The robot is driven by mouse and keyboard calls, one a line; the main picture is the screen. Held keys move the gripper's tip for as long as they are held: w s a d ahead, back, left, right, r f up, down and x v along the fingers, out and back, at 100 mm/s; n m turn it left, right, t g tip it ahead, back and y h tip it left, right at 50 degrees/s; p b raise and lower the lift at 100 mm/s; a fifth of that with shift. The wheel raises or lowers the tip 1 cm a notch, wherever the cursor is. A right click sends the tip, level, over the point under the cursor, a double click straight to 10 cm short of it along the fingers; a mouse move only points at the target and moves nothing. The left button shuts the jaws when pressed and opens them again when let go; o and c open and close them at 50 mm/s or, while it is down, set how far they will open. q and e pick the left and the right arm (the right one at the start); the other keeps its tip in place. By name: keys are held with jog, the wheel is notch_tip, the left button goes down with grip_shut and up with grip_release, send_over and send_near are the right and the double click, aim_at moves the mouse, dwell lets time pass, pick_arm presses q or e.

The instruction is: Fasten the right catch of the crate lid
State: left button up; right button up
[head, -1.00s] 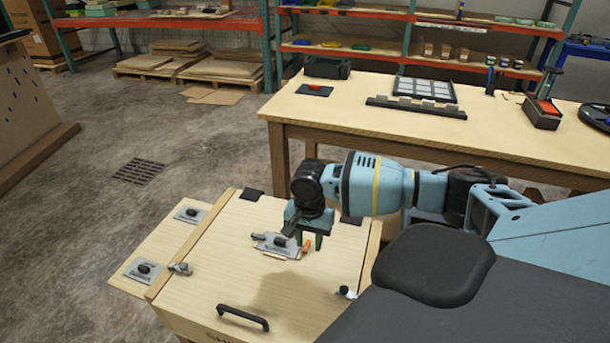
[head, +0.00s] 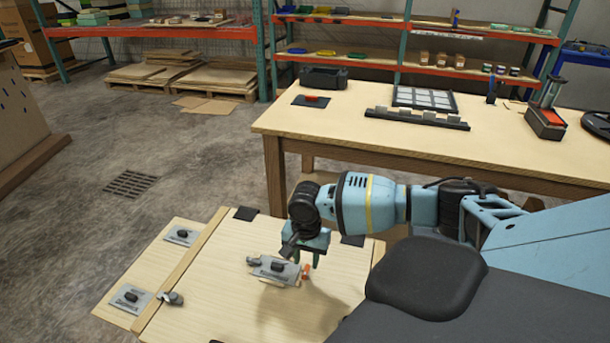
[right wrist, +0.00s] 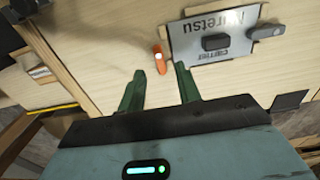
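The crate lid (head: 230,300) is a pale wooden panel. A grey plate (head: 277,269) lies on it; its lettering reads upside down in the right wrist view (right wrist: 213,35). At its right end in the head view is a small orange catch (head: 305,271), also in the right wrist view (right wrist: 158,58), lying alongside the plate's edge, apart from it. A grey catch (right wrist: 267,31) at the other end reaches across the plate's edge. My right gripper (right wrist: 160,72) is open and empty, its fingertips just short of the orange catch. My left gripper is out of view.
A side board with two grey plates (head: 130,299) adjoins the lid's left edge, with a grey clamp (head: 170,298) nearby. Behind stands a workbench (head: 400,150) with trays and tools. My own body hides the lid's near right corner.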

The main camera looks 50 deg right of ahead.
aim_at(306, 270)
jog(key=shift+f, duration=1.75)
grip_shut()
